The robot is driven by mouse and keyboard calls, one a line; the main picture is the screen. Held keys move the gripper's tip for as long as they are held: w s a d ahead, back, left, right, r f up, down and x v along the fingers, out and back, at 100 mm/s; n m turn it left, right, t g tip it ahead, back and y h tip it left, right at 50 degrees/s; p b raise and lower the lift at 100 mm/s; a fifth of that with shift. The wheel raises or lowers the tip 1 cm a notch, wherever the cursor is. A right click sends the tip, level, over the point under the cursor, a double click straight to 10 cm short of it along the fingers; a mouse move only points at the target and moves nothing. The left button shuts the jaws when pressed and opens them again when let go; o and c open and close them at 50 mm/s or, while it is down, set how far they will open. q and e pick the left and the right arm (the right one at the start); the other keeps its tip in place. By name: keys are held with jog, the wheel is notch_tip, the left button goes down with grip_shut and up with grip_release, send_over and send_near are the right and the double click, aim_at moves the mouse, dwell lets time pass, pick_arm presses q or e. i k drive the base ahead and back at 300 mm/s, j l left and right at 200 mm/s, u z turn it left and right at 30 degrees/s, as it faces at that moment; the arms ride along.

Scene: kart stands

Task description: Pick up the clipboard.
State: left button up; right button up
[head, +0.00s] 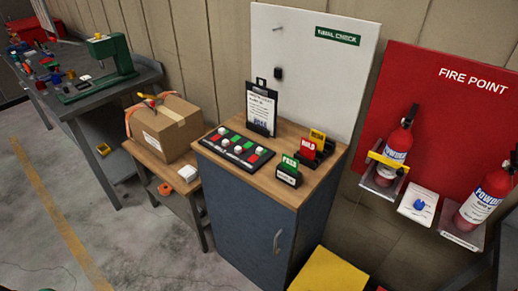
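The clipboard (261,109) is black with a white printed sheet and a clip at its top. It stands upright at the back left of the wooden top (262,180) of a blue-grey cabinet (245,215), in front of a white board (310,60) with a green sign. I cannot tell whether it touches the board or sits in a holder. Neither of my grippers shows in the head view.
A black panel (236,147) with coloured squares and white knobs lies before the clipboard. Green, red and yellow sign blocks (288,171) stand to its right. A cardboard box (165,127) sits left; fire extinguishers (396,148) hang right. A yellow surface (327,271) is at the front.

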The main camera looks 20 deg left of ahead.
aim_at(261, 101)
jog(key=i+j, duration=0.15)
jog(key=j, duration=0.2)
jog(key=i+j+z, duration=0.15)
jog(key=j, duration=0.2)
jog(key=i+j, duration=0.1)
jog(key=j, duration=0.25)
jog(key=i+j+z, duration=0.1)
jog(key=j, duration=0.25)
jog(key=i+j, duration=0.15)
jog(key=j, duration=0.2)
jog(key=z, duration=0.05)
